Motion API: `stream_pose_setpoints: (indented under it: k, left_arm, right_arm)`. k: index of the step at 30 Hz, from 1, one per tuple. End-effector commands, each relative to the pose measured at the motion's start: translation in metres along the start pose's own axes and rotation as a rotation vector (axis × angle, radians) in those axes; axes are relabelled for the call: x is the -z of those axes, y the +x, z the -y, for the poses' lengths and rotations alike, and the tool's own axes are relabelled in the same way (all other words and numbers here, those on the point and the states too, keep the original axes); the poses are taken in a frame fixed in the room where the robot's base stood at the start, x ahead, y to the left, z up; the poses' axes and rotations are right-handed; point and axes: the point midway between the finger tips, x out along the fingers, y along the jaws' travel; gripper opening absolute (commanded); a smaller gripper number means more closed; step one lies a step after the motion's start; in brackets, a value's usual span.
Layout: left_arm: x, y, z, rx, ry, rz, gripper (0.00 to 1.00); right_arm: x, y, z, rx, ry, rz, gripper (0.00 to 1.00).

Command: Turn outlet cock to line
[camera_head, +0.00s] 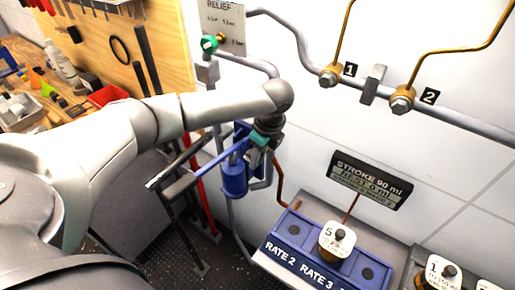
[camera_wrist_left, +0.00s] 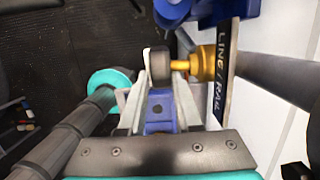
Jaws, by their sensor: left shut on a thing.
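The outlet cock (camera_wrist_left: 207,62) shows in the left wrist view as a brass body with a dark grey rounded end (camera_wrist_left: 157,62) on its left. A dark plate lettered LINE / RAIL (camera_wrist_left: 222,70) stands just right of it. My left gripper (camera_wrist_left: 160,92) is shut on the cock's handle, with the dark end between or just beyond the fingertips; the exact contact is partly hidden. In the head view my left gripper (camera_head: 262,138) is small and sits above the blue pump (camera_head: 235,178); the cock is hidden there behind my wrist. My right gripper is not in view.
A blue rack lettered RATE 2, RATE 3 (camera_head: 281,259) stands at lower right, with a STROKE display (camera_head: 370,180) above it. A green-knobbed relief valve (camera_head: 209,43) and pipes line the wall. A cluttered bench (camera_head: 60,125) is at left.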

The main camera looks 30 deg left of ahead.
Motion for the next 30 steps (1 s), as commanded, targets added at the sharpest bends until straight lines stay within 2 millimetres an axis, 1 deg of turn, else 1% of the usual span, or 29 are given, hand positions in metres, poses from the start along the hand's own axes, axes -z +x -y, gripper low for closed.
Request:
stream_pose_setpoints:
  k: [1, 6, 9, 13, 20, 26, 30]
  left_arm:
    - [0.003, -0.005, -0.001, -0.004, 0.005, 0.039, 0.00]
    - [0.006, -0.002, -0.001, -0.003, 0.004, 0.201, 0.00]
    - [0.007, 0.002, -0.001, -0.003, 0.004, 0.296, 0.00]
    - [0.009, 0.005, 0.000, -0.003, 0.003, 0.421, 0.00]
    - [0.011, 0.013, 0.000, -0.003, 0.002, 0.640, 0.00]
    - [0.013, 0.020, 0.000, -0.002, 0.002, 0.831, 0.00]
    - [0.013, 0.024, 0.000, -0.002, 0.000, 0.964, 0.00]
  right_arm:
    - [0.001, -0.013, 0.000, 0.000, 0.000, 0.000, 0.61]
    - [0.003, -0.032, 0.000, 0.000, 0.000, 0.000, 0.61]
    - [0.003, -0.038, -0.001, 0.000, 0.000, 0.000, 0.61]
    - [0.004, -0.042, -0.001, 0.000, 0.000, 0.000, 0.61]
    - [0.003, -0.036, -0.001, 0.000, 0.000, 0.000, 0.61]
    - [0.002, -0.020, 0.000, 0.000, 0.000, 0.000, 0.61]
    - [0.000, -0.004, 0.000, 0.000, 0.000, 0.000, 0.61]
